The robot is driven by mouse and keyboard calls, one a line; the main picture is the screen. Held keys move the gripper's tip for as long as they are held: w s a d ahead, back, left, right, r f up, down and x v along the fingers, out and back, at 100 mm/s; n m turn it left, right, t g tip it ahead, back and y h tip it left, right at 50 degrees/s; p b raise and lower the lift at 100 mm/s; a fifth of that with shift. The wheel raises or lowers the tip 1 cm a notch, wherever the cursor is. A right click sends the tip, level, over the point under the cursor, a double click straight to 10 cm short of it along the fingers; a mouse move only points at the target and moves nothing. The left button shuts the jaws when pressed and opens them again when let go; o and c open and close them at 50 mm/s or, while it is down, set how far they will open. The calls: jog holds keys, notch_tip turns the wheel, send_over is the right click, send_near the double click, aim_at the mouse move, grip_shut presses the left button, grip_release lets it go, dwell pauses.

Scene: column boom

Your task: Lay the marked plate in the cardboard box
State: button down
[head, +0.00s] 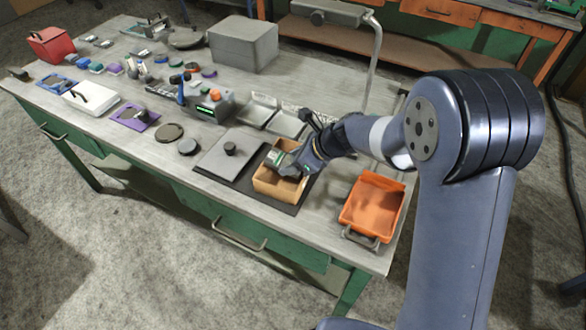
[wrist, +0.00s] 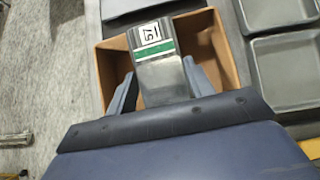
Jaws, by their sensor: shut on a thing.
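The cardboard box (head: 271,188) is open-topped and stands on a dark mat on the bench; it also shows in the wrist view (wrist: 226,62). My gripper (head: 284,165) is over the box, with its fingers reaching into the opening in the wrist view (wrist: 160,84). It is shut on the marked plate (wrist: 157,62), a grey metal plate with a green stripe and a white label reading 57. The plate is between the two fingers and within the outline of the box. I cannot tell whether it touches the box floor. The plate's near end is hidden by my gripper.
An orange tray (head: 371,207) stands right of the box, near the bench edge. Grey metal trays (head: 286,123) sit behind. A lamp post (head: 374,60) rises behind my arm.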

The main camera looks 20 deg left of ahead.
notch_tip(320, 180, down, 4)
jog(key=shift+s+d+r, duration=0.1)
jog(key=shift+r, duration=0.15)
jog(key=c, duration=0.9)
grip_release()
jog(key=shift+f, duration=0.15)
jog(key=shift+c, duration=0.2)
jog(key=o, duration=0.3)
jog(key=shift+r, duration=0.2)
jog(key=v, duration=1.2)
jog(key=shift+r, duration=0.1)
